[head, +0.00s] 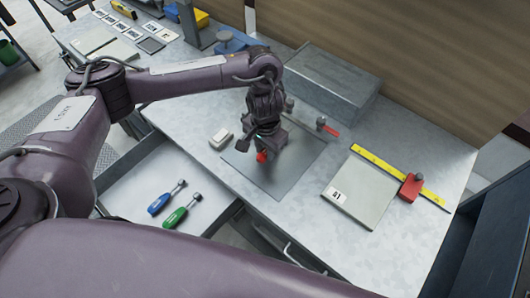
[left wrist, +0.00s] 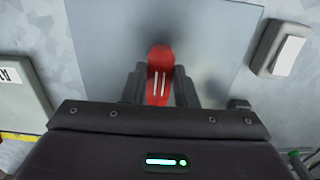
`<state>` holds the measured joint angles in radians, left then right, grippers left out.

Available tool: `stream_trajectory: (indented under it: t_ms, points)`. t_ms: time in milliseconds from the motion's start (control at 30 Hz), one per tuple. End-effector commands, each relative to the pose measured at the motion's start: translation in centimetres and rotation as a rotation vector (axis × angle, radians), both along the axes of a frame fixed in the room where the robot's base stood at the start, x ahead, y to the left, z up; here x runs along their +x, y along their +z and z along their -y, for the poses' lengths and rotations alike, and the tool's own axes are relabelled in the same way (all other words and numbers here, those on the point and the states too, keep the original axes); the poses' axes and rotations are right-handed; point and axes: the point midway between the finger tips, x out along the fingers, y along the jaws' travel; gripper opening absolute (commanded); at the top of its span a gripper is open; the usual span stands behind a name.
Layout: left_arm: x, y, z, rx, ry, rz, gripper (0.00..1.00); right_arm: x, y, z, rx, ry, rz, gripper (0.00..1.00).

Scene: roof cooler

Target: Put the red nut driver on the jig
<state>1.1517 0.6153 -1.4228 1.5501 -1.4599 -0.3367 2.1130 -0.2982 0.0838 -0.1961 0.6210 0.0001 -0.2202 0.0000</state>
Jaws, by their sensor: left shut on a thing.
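My left gripper (head: 262,152) is over the dark grey mat (head: 293,180) on the bench. It is shut on the red nut driver (head: 262,157), whose red end shows just below the fingers. In the left wrist view the red handle of the nut driver (left wrist: 159,72) stands between the two fingers (left wrist: 159,88), with the mat (left wrist: 205,40) behind it. The driver's shaft is hidden, and I cannot tell whether the driver touches the mat. I cannot tell for sure which thing is the jig. My right gripper is not in view.
A small white box (head: 221,138) is beside the mat. A red-ended tool (head: 328,128) lies near the grey metal case (head: 330,85). A labelled plate (head: 358,192), yellow ruler (head: 385,168) and red block (head: 411,187) are right. Blue (head: 166,198) and green (head: 182,207) drivers lie in the open drawer.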

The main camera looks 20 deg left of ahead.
Motion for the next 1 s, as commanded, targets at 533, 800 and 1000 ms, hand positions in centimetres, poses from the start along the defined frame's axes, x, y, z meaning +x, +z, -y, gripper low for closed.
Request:
stream_trajectory:
  t_ms: [533,800,1000]
  points:
    - [0.03,-1.74,-0.04,0.001,0.001,0.000,0.28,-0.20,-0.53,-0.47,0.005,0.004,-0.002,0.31]
    - [0.02,-1.70,-0.03,0.001,0.001,0.000,0.47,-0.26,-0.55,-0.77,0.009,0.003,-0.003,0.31]
    - [0.05,-1.44,-0.04,0.001,0.000,0.001,0.47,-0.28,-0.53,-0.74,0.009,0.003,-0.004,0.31]
